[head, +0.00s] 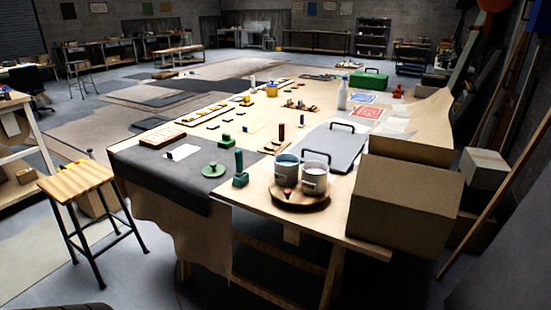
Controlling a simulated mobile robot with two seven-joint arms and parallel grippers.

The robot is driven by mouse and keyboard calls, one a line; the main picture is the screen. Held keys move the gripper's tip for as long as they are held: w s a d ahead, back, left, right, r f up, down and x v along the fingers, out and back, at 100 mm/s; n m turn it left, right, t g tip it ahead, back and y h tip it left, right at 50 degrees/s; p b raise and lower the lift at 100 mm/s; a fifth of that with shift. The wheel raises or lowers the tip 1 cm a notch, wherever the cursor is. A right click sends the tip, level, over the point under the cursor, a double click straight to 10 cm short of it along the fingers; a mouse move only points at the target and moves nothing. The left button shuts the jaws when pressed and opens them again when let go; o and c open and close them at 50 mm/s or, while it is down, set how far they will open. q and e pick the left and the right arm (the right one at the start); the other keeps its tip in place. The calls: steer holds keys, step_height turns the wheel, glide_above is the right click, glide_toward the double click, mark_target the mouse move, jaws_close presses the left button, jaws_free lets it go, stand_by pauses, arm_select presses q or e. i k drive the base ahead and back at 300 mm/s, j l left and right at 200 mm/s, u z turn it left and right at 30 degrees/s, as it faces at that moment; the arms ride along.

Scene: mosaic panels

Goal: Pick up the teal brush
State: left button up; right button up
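A teal-green piece with an upright handle on a blocky base, which looks like the teal brush (240,171), stands near the front edge of the large worktable (270,203). It is at the right edge of a dark grey mat (150,165), just left of two cups. A round green disc with a knob (213,170) lies to its left, and a small green block (226,141) sits farther back. Neither of my grippers shows in the head view. Fine detail of the brush is too small to tell.
Two grey cups (314,178) stand on a round wooden board (300,201) close right of the brush. A large cardboard box (405,200) stands at the table's right corner. A wooden stool (77,182) stands left of the table.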

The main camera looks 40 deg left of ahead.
mark_target(239, 153)
steer(key=u, duration=1.6)
